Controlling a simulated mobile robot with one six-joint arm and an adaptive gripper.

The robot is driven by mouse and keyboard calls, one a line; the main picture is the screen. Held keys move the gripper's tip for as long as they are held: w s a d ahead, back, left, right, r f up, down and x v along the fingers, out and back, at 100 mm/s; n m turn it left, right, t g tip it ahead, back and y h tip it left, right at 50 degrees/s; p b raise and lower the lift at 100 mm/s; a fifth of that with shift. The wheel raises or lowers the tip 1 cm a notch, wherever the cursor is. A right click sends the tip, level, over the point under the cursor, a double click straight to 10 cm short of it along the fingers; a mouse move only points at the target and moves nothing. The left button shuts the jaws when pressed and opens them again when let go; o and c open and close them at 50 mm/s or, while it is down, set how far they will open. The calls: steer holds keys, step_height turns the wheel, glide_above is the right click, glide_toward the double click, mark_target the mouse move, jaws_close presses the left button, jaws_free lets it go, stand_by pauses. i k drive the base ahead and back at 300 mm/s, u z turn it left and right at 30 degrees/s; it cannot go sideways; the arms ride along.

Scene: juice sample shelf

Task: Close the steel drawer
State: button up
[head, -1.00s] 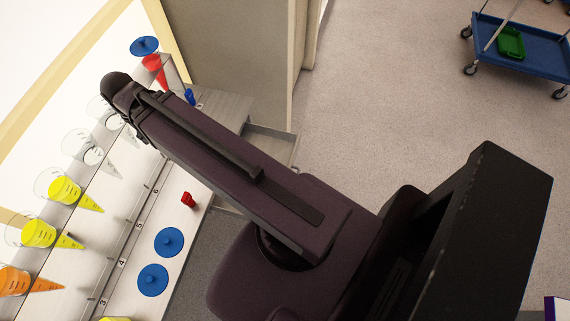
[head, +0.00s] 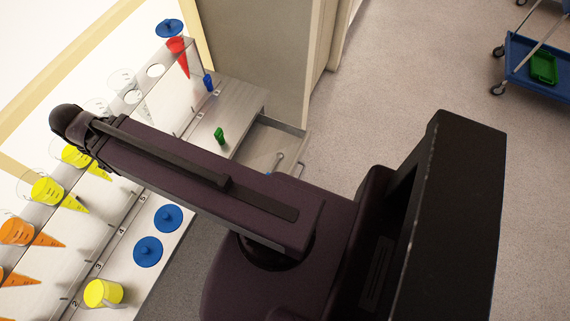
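The steel drawer (head: 262,148) stands open below the right end of the bench, beside the grey cabinet side. Its inside is visible, with a small light grey tool-like object (head: 278,161) and a bit of blue in it. A handle shows at its front edge, close to my arm. My arm crosses the picture and hides the drawer's lower left part. My gripper is not in view, so its state and its distance from the drawer cannot be seen.
The bench holds blue lids (head: 148,251), a yellow cup (head: 103,292), a green stopper (head: 219,136) and a blue stopper (head: 208,83). Conical juice vessels (head: 47,192) line the rack. A blue cart (head: 540,66) stands at upper right. Floor right of the drawer is clear.

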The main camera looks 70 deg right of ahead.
mark_target(267, 137)
steer(key=u, duration=0.55)
steer(key=k, duration=1)
steer(key=z, duration=1.55)
